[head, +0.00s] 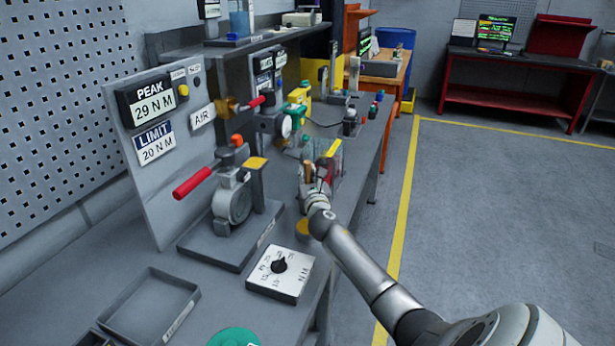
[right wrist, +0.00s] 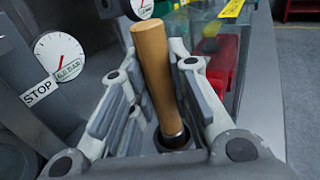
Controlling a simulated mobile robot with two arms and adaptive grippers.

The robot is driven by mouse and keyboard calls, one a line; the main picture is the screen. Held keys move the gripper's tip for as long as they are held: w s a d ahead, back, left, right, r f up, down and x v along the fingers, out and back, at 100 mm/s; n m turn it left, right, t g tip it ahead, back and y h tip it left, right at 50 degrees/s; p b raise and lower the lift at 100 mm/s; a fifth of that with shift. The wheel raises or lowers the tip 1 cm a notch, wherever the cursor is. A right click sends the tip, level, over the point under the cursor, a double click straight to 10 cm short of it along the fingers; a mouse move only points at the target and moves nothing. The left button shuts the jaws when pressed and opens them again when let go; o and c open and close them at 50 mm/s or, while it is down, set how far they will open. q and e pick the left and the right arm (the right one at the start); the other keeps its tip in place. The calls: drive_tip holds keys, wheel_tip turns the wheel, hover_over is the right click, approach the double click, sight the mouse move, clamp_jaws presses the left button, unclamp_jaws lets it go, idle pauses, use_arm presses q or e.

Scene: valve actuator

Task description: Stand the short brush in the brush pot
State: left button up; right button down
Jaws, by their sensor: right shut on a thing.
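My right gripper (head: 316,184) is near the bench's front edge, and it is shut on a short brush. The brush's tan wooden handle (head: 307,169) shows just beside the fingers. In the right wrist view the handle (right wrist: 155,75) stands between the fingers (right wrist: 155,95), slightly tilted. Its lower end meets a dark collar with a grey rim (right wrist: 174,138); I cannot tell whether this is part of the brush or the pot. The bristles are hidden. I cannot clearly make out the brush pot. My left gripper is not in view.
A clear-walled holder with red and yellow parts (head: 332,155) stands right beside the right gripper. A valve with a red lever (head: 193,181), a dial box (head: 281,272) and an empty grey tray (head: 150,305) are nearer. A round gauge (right wrist: 60,55) is left of the fingers.

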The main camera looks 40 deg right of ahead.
drive_tip(key=c, duration=1.3)
unclamp_jaws()
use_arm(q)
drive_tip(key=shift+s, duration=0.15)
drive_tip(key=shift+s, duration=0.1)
use_arm(e)
drive_tip(key=shift+v, duration=6.05)
